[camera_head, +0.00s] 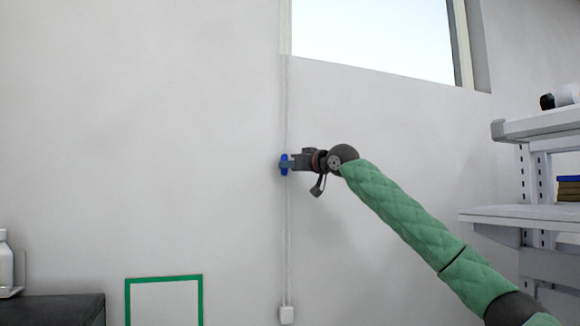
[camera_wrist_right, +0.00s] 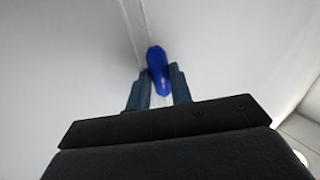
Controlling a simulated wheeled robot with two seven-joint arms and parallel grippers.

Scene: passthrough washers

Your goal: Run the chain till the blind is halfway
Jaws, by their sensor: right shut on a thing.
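The chain (camera_head: 287,235) is a thin pale line hanging down the wall below the left edge of the window. A blue grip piece (camera_head: 284,165) sits on the chain. My right gripper (camera_head: 287,164) reaches in from the right and is shut on the blue piece. In the right wrist view, the blue piece (camera_wrist_right: 158,70) lies between the two fingers (camera_wrist_right: 160,88), with the pale chain line (camera_wrist_right: 136,28) running up beyond it. The bright window (camera_head: 375,35) is cut off at the top, and I cannot make out the blind in it. My left gripper is not in view.
A green frame (camera_head: 164,279) is at lower left, beside a dark cabinet (camera_head: 60,310) and a white bottle (camera_head: 5,262). Shelves (camera_head: 525,215) stand at right. The wall left of the chain is bare.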

